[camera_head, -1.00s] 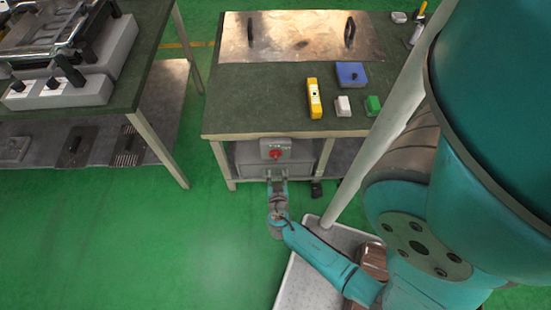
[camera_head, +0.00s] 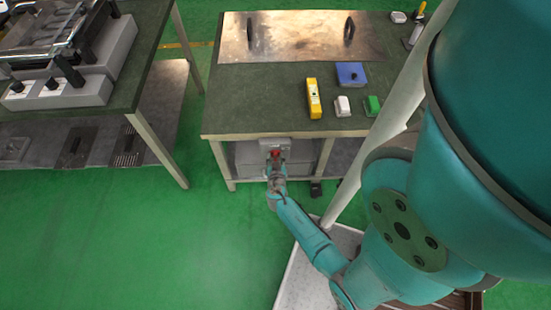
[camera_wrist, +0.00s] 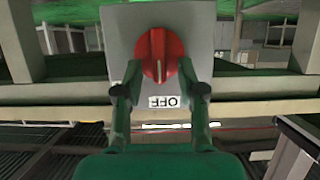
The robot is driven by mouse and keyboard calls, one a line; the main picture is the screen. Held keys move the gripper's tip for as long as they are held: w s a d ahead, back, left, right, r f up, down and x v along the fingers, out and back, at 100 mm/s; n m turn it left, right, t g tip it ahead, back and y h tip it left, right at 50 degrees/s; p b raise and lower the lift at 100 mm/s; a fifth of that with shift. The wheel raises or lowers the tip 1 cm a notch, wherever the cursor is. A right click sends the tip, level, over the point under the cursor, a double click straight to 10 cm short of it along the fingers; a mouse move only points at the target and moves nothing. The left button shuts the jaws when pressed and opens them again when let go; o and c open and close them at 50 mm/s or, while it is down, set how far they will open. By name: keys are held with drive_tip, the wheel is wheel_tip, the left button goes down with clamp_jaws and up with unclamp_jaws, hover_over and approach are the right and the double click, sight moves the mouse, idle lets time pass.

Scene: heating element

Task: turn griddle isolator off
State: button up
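The isolator is a grey box (camera_wrist: 118,42) with a round red knob (camera_wrist: 160,55). In the wrist view the knob's pale mark stands vertical. An upside-down OFF label (camera_wrist: 163,102) sits on the box just below it. My gripper (camera_wrist: 160,72) faces the box, with one finger at each side of the knob's lower half; I cannot tell whether they touch it. The fingers are apart. In the head view the box (camera_head: 288,144) is fixed at the table's front, and my gripper (camera_head: 276,164) covers part of the red knob (camera_head: 275,154).
The table (camera_head: 240,112) above the isolator holds a yellow tool (camera_head: 314,98), a blue box (camera_head: 351,74), and small white and green items. Another table (camera_head: 135,75) with a griddle stands at the left. Green floor between them is clear.

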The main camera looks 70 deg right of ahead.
drive_tip(key=shift+c, duration=0.2)
clamp_jaws()
drive_tip(key=n+g, duration=0.1)
drive_tip(key=n, duration=0.1)
drive_tip(key=w+n+g+h, duration=0.1)
drive_tip(key=n+g, duration=0.1)
drive_tip(key=n, duration=0.1)
drive_tip(key=shift+w+a+f+n+g+h, duration=0.25)
drive_tip(key=shift+n+g+h, duration=0.05)
drive_tip(key=shift+h, duration=0.1)
drive_tip(key=n+h, duration=0.1)
drive_tip(key=n, duration=0.1)
drive_tip(key=f+n+g+h, duration=0.1)
drive_tip(key=n, duration=0.2)
drive_tip(key=n+h, duration=0.1)
drive_tip(key=n, duration=0.1)
drive_tip(key=shift+w+a+f+n+g+h, duration=0.15)
drive_tip(key=shift+w+f+n+g+h, duration=0.15)
drive_tip(key=shift+g, duration=0.1)
idle(0.6)
